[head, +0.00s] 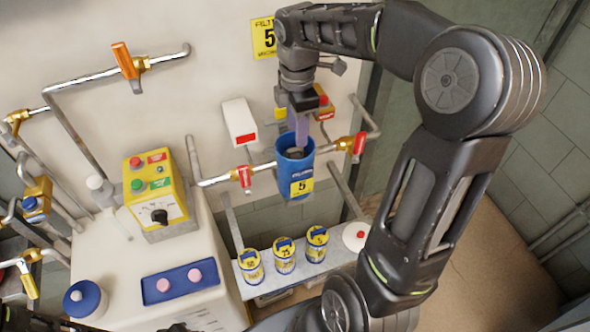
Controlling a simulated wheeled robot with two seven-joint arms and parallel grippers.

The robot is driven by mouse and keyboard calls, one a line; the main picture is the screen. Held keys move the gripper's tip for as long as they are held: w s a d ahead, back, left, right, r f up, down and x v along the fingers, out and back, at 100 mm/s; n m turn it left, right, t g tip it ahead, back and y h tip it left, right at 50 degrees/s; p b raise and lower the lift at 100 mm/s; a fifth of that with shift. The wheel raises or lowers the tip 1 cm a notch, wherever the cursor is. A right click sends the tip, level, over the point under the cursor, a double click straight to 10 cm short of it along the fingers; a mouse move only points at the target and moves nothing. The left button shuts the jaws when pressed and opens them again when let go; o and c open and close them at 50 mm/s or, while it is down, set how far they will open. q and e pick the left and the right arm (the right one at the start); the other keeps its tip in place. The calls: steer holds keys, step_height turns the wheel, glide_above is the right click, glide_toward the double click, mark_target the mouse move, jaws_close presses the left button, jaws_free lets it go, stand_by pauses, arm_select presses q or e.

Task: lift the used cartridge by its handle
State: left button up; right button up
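The blue filter housing (294,172) with a yellow "5" label hangs open-topped on the pipe, in the middle of the head view. A dark grey top of something, probably the used cartridge (295,154), shows inside its mouth; its handle is not clear. My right gripper (301,140) points down with its fingers at the housing's mouth. The fingers overlap in this view, so their gap and any hold on the handle cannot be seen. My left gripper is not clearly seen; only dark arm parts show at the bottom left edge.
Several red-handled valves, including one left (242,177) and one right (357,146), flank the housing. Three yellow-labelled cartridges (284,254) and a white lid (356,236) stand on the shelf below. A yellow control box (155,190) and a blue tray (181,282) sit on the cabinet.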

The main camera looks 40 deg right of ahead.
steer(key=shift+f+p, duration=0.5)
steer(key=shift+f, duration=2.2)
steer(key=shift+c, duration=0.6)
jaws_close()
steer(key=shift+r, duration=0.1)
